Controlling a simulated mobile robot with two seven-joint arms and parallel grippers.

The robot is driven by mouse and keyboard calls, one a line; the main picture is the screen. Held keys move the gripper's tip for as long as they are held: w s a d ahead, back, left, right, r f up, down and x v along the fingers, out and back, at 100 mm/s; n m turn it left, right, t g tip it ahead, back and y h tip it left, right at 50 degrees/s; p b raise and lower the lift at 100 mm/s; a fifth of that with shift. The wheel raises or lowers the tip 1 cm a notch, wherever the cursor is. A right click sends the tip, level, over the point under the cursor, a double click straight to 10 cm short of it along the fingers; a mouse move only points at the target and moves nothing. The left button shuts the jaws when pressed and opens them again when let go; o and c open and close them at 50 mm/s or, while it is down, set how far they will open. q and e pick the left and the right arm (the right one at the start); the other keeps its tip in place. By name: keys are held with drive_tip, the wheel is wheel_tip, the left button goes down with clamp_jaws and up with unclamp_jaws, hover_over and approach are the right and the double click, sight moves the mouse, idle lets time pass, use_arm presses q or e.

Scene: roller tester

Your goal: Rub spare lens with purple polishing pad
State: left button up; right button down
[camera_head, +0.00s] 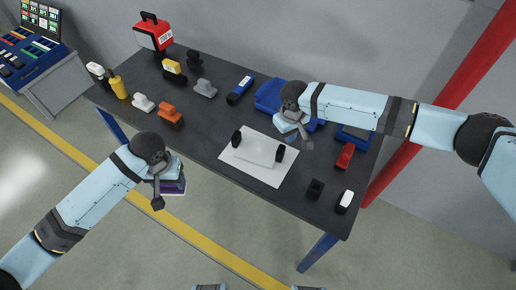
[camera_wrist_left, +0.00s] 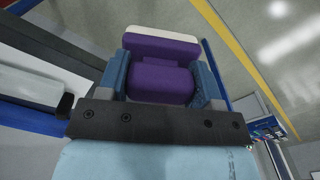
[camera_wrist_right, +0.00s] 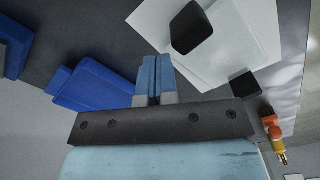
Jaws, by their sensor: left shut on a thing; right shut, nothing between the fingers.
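The purple polishing pad (camera_wrist_left: 163,82), with a white layer along its far edge, is clamped between the fingers of my left gripper (camera_head: 170,172). It is held in front of the table's near edge, left of the white sheet (camera_head: 238,163). A pale, clear-looking block (camera_head: 258,150), which appears to be the spare lens, lies on the sheet between two black end pieces (camera_head: 236,137). My right gripper (camera_wrist_right: 154,72) is shut and empty, above the table behind the sheet. It is apart from the block; its arm hides part of the table behind.
Blue bins (camera_head: 268,96) are beside my right gripper. A red-handled item (camera_head: 345,156) and small black and white items stand at the right end. A red pillar rises at right.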

use_arm(q)
drive_tip(key=shift+f+b, duration=0.75)
use_arm(e)
drive_tip(key=shift+f, duration=2.1)
use_arm(q)
drive_tip(key=shift+r, duration=0.15)
use_arm(e)
drive_tip(key=shift+r, duration=0.1)
use_arm(q)
wheel_tip(320, 180, up, 6)
drive_tip(key=p, duration=0.6)
use_arm(e)
wheel_tip(320, 180, up, 6)
drive_tip(key=shift+f, duration=0.1)
